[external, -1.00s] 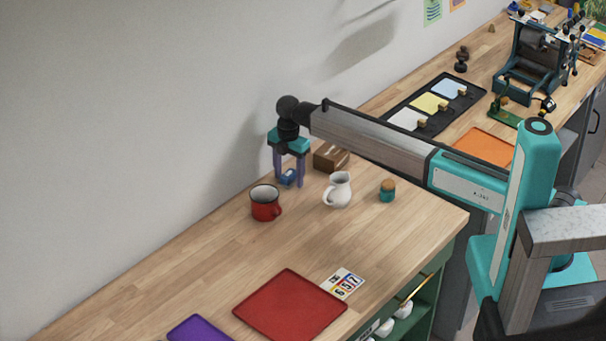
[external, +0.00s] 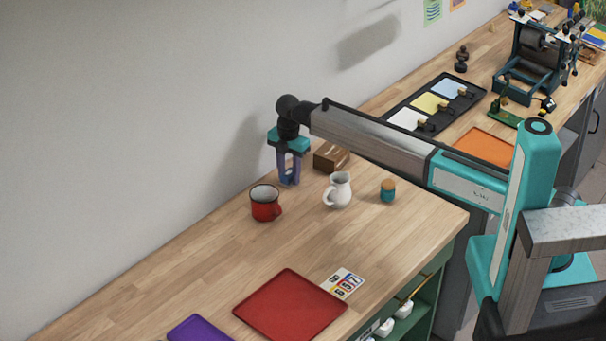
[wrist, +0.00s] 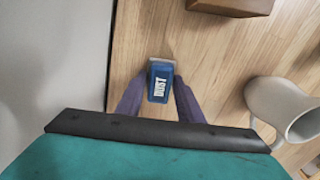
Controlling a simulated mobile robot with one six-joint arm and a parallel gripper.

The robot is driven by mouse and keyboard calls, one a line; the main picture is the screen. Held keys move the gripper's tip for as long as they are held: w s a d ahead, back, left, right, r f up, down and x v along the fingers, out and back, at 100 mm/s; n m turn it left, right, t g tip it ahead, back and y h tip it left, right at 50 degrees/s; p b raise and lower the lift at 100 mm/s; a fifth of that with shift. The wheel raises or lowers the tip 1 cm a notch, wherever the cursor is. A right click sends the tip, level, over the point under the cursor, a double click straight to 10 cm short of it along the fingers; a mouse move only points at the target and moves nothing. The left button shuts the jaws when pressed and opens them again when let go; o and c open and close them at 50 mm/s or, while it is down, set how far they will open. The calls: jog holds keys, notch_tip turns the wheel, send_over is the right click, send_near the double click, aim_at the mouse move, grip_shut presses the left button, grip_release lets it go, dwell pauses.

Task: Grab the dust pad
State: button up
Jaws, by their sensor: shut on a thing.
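The dust pad (wrist: 160,82) is a small blue block with white "DUST" lettering and a pale grey edge, seen in the wrist view. My gripper (wrist: 159,90) is shut on it, with one purple finger along each side. In the external view my gripper (external: 289,182) points down at the back of the wooden table, close to the wall. There the fingers mostly hide the pad. I cannot tell whether the pad touches the table.
A red mug (external: 265,203) stands just in front of my gripper. A white pitcher (external: 339,190) and a brown box (external: 331,156) are to its right, with a teal jar (external: 388,190) farther right. A red tray (external: 290,306) lies nearer the front. Table between is clear.

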aim_at(290, 172)
jog(key=shift+r+b, duration=1.4)
jog(key=shift+r, duration=3.45)
jog(key=shift+d, duration=0.15)
